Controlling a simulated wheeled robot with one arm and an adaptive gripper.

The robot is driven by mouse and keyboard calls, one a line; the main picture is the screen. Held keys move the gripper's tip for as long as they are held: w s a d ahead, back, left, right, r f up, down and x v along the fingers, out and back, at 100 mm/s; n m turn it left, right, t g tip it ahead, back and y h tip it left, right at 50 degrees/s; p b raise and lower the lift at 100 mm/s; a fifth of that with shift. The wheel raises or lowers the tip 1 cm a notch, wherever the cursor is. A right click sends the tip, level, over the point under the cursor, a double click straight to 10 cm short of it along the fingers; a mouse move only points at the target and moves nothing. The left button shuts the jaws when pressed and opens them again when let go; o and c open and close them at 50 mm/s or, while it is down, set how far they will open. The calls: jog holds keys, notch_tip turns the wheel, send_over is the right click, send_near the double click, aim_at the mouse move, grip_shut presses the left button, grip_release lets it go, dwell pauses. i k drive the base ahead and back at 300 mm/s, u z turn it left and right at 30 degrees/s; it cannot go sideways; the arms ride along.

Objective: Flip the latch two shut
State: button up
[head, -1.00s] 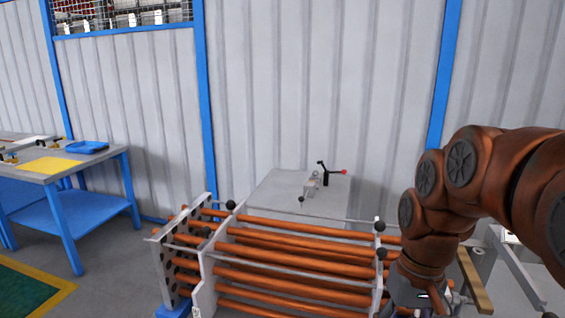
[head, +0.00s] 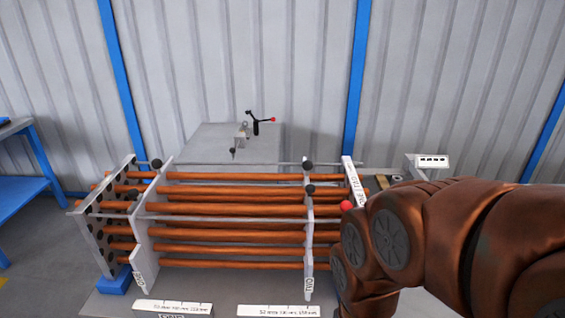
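A bundle of copper tubes (head: 235,209) runs sideways through several upright grey plates. The plate (head: 308,245) right of the middle carries a tag that seems to read TWO (head: 310,285). Black ball knobs (head: 310,190) sit at this plate's top, near thin grey rods along the bundle. I cannot tell which part is latch two, or whether it is open or shut. A red ball (head: 346,205) shows beside my arm, right of this plate. My copper-coloured arm fills the lower right and hides the bundle's right end. My gripper is out of view.
A grey block (head: 205,148) behind the bundle carries a clamp with a black handle and red tip (head: 272,120). Label strips (head: 278,311) lie in front. A blue bench (head: 20,190) stands at the left. A corrugated wall closes the back.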

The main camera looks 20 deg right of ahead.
aim_at(310, 189)
jog(key=k, duration=0.65)
jog(key=u, duration=0.85)
jog(key=i, duration=1.45)
jog(key=z, duration=0.7)
